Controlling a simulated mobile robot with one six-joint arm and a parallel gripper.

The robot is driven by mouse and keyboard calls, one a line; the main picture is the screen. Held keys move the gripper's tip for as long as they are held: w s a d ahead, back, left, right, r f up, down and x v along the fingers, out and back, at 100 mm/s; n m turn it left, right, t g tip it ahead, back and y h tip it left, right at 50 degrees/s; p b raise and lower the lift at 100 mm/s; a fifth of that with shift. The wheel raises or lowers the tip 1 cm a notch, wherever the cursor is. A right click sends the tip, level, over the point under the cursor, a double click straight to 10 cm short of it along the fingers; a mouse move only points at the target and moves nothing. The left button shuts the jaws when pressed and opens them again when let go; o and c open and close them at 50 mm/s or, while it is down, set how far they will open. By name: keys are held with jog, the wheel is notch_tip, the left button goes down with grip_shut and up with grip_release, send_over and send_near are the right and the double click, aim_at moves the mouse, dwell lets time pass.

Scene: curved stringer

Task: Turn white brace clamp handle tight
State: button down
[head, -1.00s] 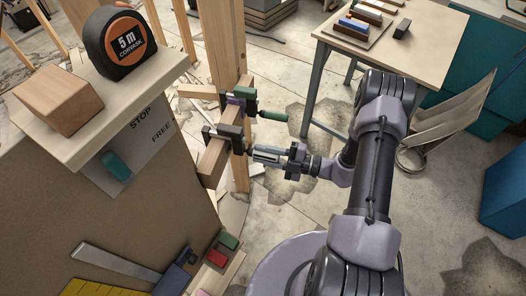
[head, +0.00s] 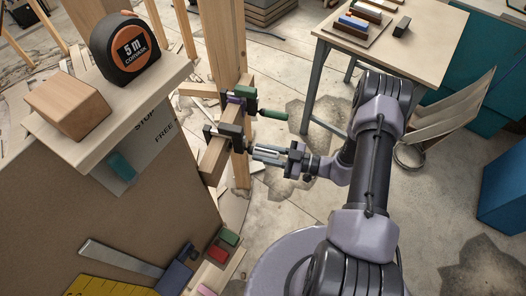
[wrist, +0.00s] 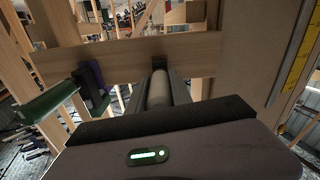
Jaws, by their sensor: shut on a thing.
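Two clamps grip a wooden brace (head: 212,160) set against a wooden post (head: 241,172). The nearer clamp has a dark body (head: 229,133) and a pale handle (wrist: 160,88). My gripper (head: 266,154) is shut on this pale handle, its fingers lying along both sides of it. In the wrist view the handle runs between the two fingers toward the brace (wrist: 120,58), and the fingers hide its sides. The other clamp, with a green handle (head: 273,114), is just behind; its green handle also shows at the left of the wrist view (wrist: 45,104).
A tape measure (head: 130,47) and wooden block (head: 68,105) sit on a ledge (head: 165,82) at the left. A worktable (head: 430,40) with several coloured blocks stands at the back right. A blue bin (head: 503,190) is at the right edge. Open floor lies between.

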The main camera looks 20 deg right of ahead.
jog(key=shift+m, duration=0.6)
jog(key=c, duration=1.1)
grip_release()
jog(key=shift+c, duration=0.2)
jog(key=shift+d+m, duration=0.1)
jog(key=shift+m, duration=0.2)
jog(key=v, duration=1.7)
jog(key=shift+p, duration=0.35)
jog(key=shift+d, duration=0.1)
